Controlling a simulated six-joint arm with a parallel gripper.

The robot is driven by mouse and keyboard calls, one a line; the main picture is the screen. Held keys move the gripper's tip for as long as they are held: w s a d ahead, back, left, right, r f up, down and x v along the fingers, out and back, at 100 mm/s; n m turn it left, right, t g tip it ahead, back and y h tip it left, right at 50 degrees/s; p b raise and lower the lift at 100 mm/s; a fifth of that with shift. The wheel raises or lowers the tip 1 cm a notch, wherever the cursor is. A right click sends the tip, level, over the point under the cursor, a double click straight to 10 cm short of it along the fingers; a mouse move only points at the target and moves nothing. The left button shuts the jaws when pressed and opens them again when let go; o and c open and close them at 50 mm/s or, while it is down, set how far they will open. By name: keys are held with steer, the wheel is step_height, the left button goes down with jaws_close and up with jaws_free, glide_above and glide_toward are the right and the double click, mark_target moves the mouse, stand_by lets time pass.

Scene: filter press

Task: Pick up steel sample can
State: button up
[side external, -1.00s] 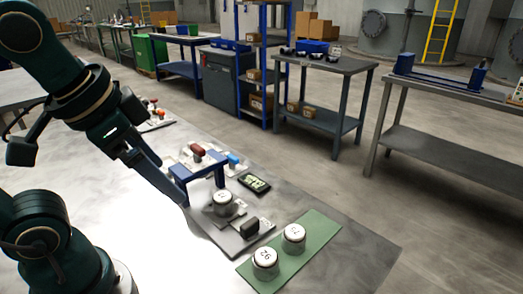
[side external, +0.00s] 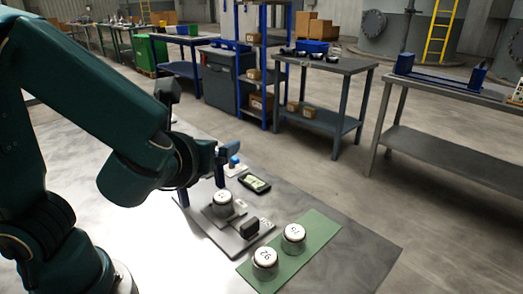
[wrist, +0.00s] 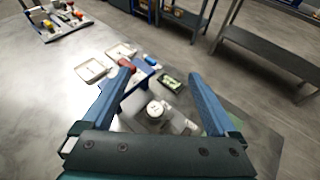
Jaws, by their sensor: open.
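Two similar cans stand on a green mat: the nearer can (side external: 265,260) and the farther can (side external: 293,234). Dark marks on the lids are too small to read surely. My gripper is open and empty above the bench; in the wrist view (wrist: 161,72) its blue fingers are spread. The can on the plate (wrist: 156,109) shows in the gap between them, apart from both.
A dark handheld device with a lit screen (side external: 255,183) lies beside the plate. White trays (wrist: 95,68) and a red item (wrist: 127,65) lie past the left finger. The green mat (side external: 315,225) is near the bench's right edge. Bare bench lies left of the plate.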

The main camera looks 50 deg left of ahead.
mark_target(220, 204)
step_height(220, 204, down, 15)
steer(key=shift+a, duration=0.1)
steer(key=shift+x, duration=2.45)
jaws_close()
steer(key=shift+r, duration=0.1)
